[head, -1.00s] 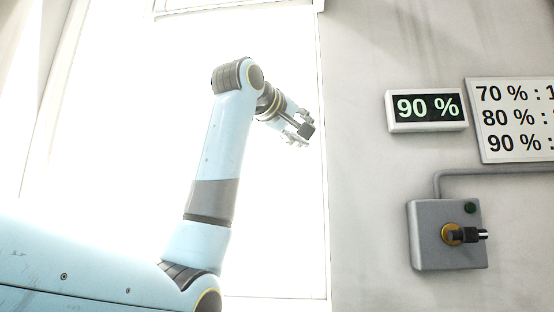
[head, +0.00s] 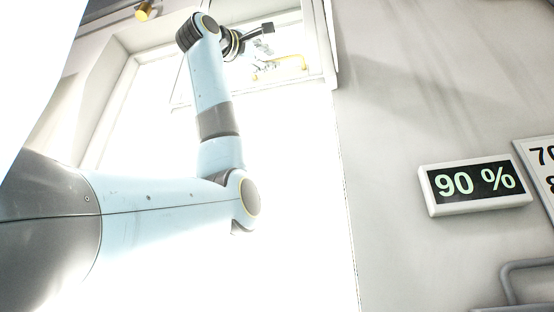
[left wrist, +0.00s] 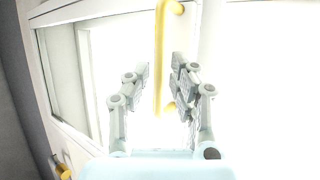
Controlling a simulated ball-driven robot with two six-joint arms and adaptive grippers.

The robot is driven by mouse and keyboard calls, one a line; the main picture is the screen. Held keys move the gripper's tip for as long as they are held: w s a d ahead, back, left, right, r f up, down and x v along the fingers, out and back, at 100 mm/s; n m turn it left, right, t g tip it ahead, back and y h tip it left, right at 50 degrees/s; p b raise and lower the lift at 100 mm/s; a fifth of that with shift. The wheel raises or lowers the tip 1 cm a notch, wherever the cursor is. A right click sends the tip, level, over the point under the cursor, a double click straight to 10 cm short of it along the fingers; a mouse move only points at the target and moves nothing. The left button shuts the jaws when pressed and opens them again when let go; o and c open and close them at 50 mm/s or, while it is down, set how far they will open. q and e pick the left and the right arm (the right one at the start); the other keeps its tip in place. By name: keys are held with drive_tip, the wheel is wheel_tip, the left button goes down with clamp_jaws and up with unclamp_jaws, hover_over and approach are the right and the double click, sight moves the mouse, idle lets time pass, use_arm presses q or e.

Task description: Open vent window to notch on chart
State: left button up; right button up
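The vent window (head: 312,88) is a pale framed pane high on the bright wall. It also shows in the left wrist view (left wrist: 90,12). A yellow bar handle (head: 290,62) is on it. My left gripper (head: 262,70) is raised at the handle. In the left wrist view, my left gripper (left wrist: 162,78) has its fingers apart, one each side of the yellow handle (left wrist: 160,50); I cannot tell any contact. The chart (head: 537,152) is mostly cut off at the right edge. My right gripper is in neither view.
A lit display (head: 475,187) reading 90 % hangs on the grey wall to the right. A brass-coloured fitting (head: 145,10) sits at the upper left of the head view. A grey pipe (head: 520,266) shows at the lower right. Strong light washes out the large window area.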

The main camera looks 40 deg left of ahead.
sight(274, 60)
use_arm(q)
drive_tip(key=shift+p+x, duration=0.65)
drive_tip(key=shift+x, duration=1.4)
clamp_jaws()
